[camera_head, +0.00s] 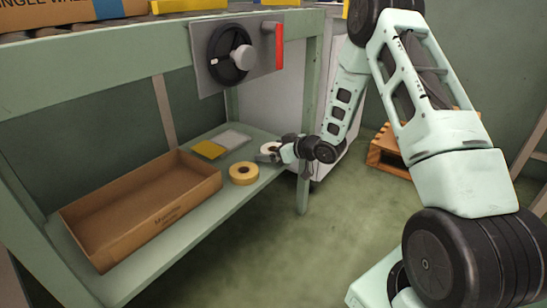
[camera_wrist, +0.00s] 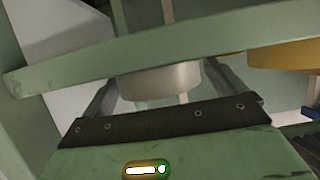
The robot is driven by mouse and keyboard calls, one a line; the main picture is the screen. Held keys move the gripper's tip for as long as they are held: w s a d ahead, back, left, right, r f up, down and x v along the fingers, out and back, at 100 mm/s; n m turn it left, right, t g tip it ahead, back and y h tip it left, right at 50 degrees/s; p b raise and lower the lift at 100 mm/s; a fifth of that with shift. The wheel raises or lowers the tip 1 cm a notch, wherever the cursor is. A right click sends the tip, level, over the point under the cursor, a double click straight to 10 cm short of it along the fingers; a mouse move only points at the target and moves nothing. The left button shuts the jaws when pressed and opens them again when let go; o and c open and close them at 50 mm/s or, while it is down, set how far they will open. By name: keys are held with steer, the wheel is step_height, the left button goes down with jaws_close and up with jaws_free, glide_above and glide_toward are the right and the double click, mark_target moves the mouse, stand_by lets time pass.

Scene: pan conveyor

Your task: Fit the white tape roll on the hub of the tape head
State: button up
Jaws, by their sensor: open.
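The white tape roll (camera_head: 266,147) lies on the green lower shelf, partly hidden by my gripper (camera_head: 268,153) in the head view. In the wrist view the white roll (camera_wrist: 160,82) shows between my two open fingers, partly behind the shelf edge. I see no clear contact between the fingers and the roll. The tape head is a grey panel (camera_head: 204,77) on the bench frame, with a black ring (camera_head: 215,72) around a light grey round hub (camera_head: 241,57) and a red bar at its right.
A tan tape roll (camera_head: 243,181) lies left of my gripper on the shelf (camera_head: 195,229). A cardboard box (camera_head: 150,234) fills the shelf's left part. Yellow and grey flat pieces (camera_head: 209,149) lie behind. A bench leg (camera_head: 303,190) stands right of the shelf.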

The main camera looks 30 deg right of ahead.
steer(key=shift+r, duration=0.1)
steer(key=c, duration=1.1)
